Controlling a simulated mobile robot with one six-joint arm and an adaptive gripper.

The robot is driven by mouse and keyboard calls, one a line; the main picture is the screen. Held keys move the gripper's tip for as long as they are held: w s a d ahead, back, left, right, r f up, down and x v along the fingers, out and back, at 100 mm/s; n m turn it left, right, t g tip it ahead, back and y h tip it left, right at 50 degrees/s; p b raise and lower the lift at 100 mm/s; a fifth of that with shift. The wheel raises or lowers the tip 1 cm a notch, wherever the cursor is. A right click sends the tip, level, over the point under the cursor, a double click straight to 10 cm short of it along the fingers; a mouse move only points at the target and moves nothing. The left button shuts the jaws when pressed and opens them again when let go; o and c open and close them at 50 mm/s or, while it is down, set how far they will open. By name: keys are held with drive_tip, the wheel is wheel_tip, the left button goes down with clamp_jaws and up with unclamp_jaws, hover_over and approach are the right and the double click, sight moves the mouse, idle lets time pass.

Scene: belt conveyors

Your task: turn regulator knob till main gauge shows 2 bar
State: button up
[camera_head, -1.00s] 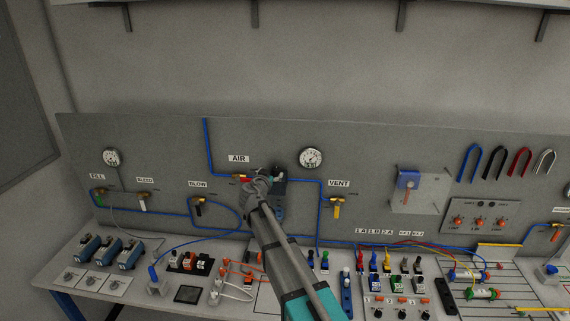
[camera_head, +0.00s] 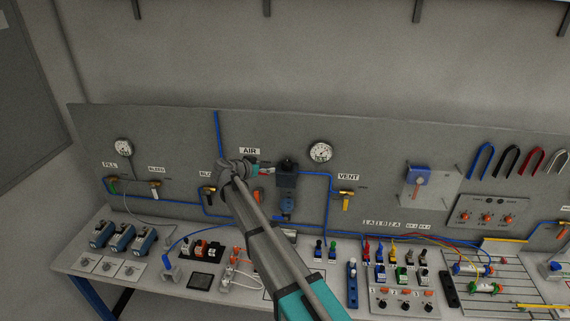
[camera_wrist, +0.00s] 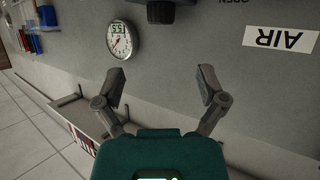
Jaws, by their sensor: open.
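The regulator (camera_head: 287,178) is a dark block on the grey panel, with its knob (camera_head: 287,163) on top. In the wrist view the knob (camera_wrist: 160,13) is a dark shape cut off by the top edge. The main gauge (camera_head: 320,152) is a round white dial right of the regulator. In the wrist view the gauge (camera_wrist: 119,42) shows a red needle and a green readout; I cannot read the value surely. My gripper (camera_wrist: 160,88) is open and empty, its fingers apart from the knob. In the head view my gripper (camera_head: 240,169) is left of the regulator.
The AIR label (camera_head: 250,151) and a red-handled valve (camera_head: 254,170) are left of the regulator. The AIR label appears upside down in the wrist view (camera_wrist: 281,39). The VENT valve (camera_head: 346,199) is to the right. Blue tubes cross the panel. The bench below holds several fittings.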

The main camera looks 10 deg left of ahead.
sight(284, 164)
drive_tip(key=shift+f, duration=0.1)
drive_tip(key=b+x, duration=0.5)
drive_tip(key=x, duration=0.8)
drive_tip(key=shift+w+d, duration=0.15)
drive_tip(key=shift+w, duration=0.15)
drive_tip(key=c, duration=1.2)
drive_tip(key=shift+o, duration=0.2)
drive_tip(key=shift+s+n+t, duration=0.1)
drive_tip(key=shift+n+t, duration=0.2)
